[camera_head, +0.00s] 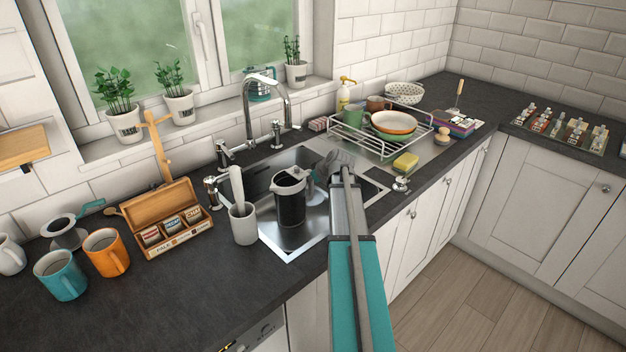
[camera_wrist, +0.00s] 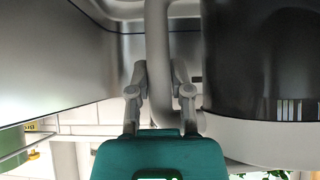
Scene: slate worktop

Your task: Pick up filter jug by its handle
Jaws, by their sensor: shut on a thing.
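The filter jug (camera_head: 291,207) is dark-bodied with a pale grey-white top, and it stands about upright within the sink basin. In the wrist view the jug's dark body (camera_wrist: 262,60) and pale rim fill the right side, close to the camera. Its pale grey handle (camera_wrist: 158,30) runs down between the fingers of my gripper (camera_wrist: 160,78). The fingers are closed on the handle. In the head view my gripper (camera_head: 323,172) reaches in at the jug's right side, and my arm hides part of the basin. I cannot tell whether the jug touches the sink floor.
The steel sink (camera_head: 318,235) surrounds the jug, with a tall faucet (camera_head: 248,115) behind. A grey utensil cup (camera_head: 243,225) stands close on the left. A dish rack (camera_head: 375,140) and yellow sponge (camera_head: 405,162) are on the right. Dark worktop is clear at front left.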

